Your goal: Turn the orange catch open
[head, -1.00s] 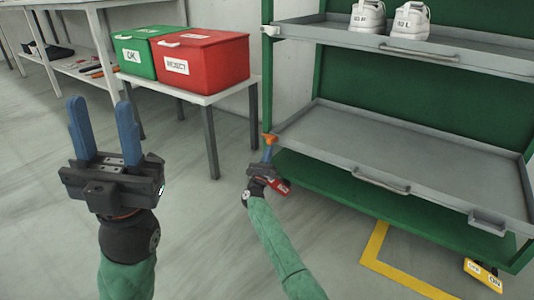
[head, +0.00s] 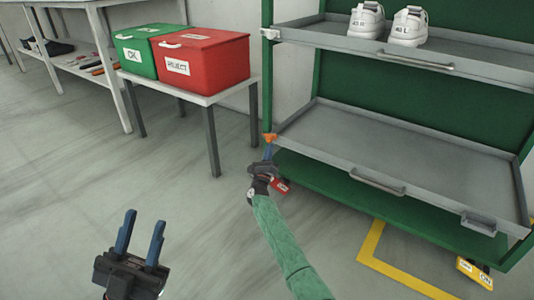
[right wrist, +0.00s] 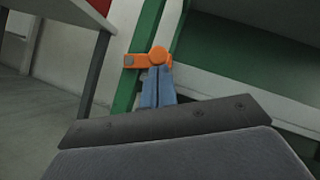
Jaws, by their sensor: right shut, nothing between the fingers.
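The orange catch (head: 270,138) is on the green post at the left front corner of the rack's lower grey tray. My right gripper (head: 267,152) is at the catch. Its blue fingers (right wrist: 158,88) are closed together with nothing between them, their tips at or just below the knob; I cannot tell if they touch it. My left gripper (head: 143,230) is open and empty, low over the floor at the left.
The lower tray (head: 400,150) is empty and has a handle. White shoes (head: 368,20) stand on the upper tray (head: 480,65). A red REJECT box (head: 205,62) and a green OK box (head: 135,55) stand on a side table. The floor between is clear.

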